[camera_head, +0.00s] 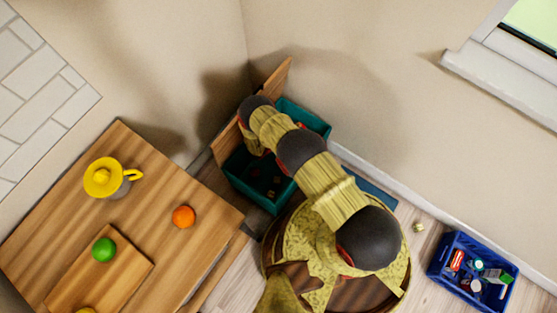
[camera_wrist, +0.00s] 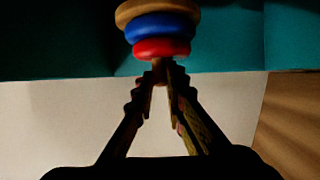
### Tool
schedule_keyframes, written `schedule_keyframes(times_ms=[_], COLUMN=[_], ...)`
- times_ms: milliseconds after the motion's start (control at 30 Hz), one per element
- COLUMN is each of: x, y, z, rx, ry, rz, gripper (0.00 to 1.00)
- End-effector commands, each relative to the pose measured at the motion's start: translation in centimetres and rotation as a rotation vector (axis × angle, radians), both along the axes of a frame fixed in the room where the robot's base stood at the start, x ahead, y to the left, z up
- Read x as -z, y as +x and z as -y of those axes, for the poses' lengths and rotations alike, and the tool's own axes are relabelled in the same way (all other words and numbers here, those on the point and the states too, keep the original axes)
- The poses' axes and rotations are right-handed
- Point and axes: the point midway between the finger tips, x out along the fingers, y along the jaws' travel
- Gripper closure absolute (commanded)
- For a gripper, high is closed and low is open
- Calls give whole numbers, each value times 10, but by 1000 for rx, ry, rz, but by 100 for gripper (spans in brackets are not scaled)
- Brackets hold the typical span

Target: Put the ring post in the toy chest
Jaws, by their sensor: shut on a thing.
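The ring post (camera_wrist: 162,28) shows in the wrist view with stacked tan, blue and red rings. My gripper (camera_wrist: 162,76) is shut on the narrow wooden end of its post, beside the red ring. A teal box, which looks like the toy chest (camera_head: 314,120), stands in the corner in the head view. Its dark inside holds a few small things. Teal surface (camera_wrist: 60,45) fills the wrist view behind the rings. In the head view my arm reaches over the box and hides the gripper and the ring post. I cannot tell how deep the rings are in the box.
Wooden panels (camera_head: 277,78) rise behind the teal box against the walls. A blue crate (camera_head: 440,258) with items stands at right.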

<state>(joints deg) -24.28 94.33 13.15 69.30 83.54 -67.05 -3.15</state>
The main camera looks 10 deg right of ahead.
Motion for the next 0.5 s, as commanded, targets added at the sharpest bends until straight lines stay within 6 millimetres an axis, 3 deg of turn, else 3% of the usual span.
schedule_keyframes(times_ms=[100,367,500], x=[15,33,57], y=[-7,-16,-18], z=[-4,-9,-9], rx=[81,164,170], ry=[1,-1,-2], rz=[2,1,0], gripper=[100,100,100])
